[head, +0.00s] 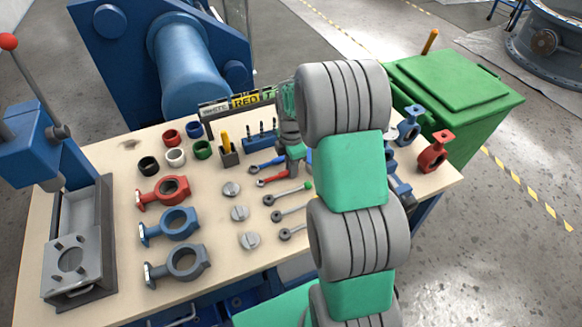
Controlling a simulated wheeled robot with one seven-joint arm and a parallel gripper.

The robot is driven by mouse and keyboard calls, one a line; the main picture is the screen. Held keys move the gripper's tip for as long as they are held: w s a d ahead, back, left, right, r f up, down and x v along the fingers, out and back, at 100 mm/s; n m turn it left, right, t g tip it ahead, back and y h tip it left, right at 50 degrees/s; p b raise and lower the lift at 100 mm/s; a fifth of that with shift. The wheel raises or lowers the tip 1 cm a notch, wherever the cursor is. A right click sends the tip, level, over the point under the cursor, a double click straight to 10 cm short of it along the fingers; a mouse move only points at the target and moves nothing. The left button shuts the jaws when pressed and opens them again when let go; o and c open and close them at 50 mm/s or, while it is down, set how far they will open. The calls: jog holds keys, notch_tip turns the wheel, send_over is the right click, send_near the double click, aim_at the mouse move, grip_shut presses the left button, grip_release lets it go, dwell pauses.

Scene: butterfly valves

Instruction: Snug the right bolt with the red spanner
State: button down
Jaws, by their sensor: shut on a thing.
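The red spanner (272,181) lies low over the right-middle of the wooden bench, its open head toward the left. My gripper (294,172) is shut on its right end; the fingertips are small here and partly hidden. A steel fixture (88,278) at the left end of the bench has several short upright posts around a round opening. I cannot tell which of them, if any, is the right bolt. My arm hides part of the bench's right side.
A blue spanner (266,163) lies just behind, and a green-tipped spanner (287,196) just in front. Valve bodies in red (148,201), blue (150,234) and grey (162,273) stand left of centre. A blue press (35,145) rises over the fixture. A green bin (450,90) stands behind right.

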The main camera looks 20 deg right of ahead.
jog(key=shift+r+p, duration=0.55)
jog(key=shift+r, duration=0.3)
dwell(0.3)
jog(key=shift+r+p, duration=1.25)
jog(key=shift+r, duration=0.7)
